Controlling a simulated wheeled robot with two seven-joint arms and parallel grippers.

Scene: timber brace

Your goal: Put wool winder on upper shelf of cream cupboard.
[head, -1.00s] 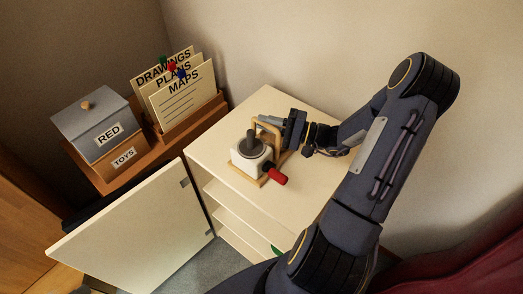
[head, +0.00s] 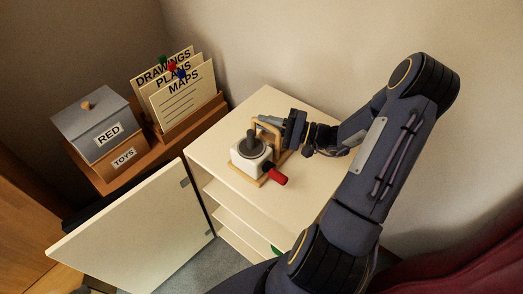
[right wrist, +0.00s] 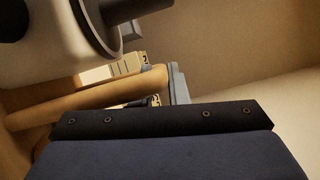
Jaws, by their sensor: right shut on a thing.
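The wool winder (head: 250,157) has a white body, a dark grey cone, a wooden base and frame, and a red crank handle. It stands upright on top of the cream cupboard (head: 222,168). My right gripper (head: 277,122) is shut on the winder's wooden frame, at its far right side. In the right wrist view the wooden frame (right wrist: 100,103) runs between the fingers, with the white body (right wrist: 50,35) above. The cupboard's door (head: 140,235) hangs open to the left, and shelves (head: 235,215) show inside. My left gripper is not in view.
A wooden unit left of the cupboard bears a grey box marked RED (head: 98,125) and a file rack (head: 185,122) with cards. A small green thing (head: 276,250) shows inside the cupboard. A wall stands close behind. The cupboard top is otherwise clear.

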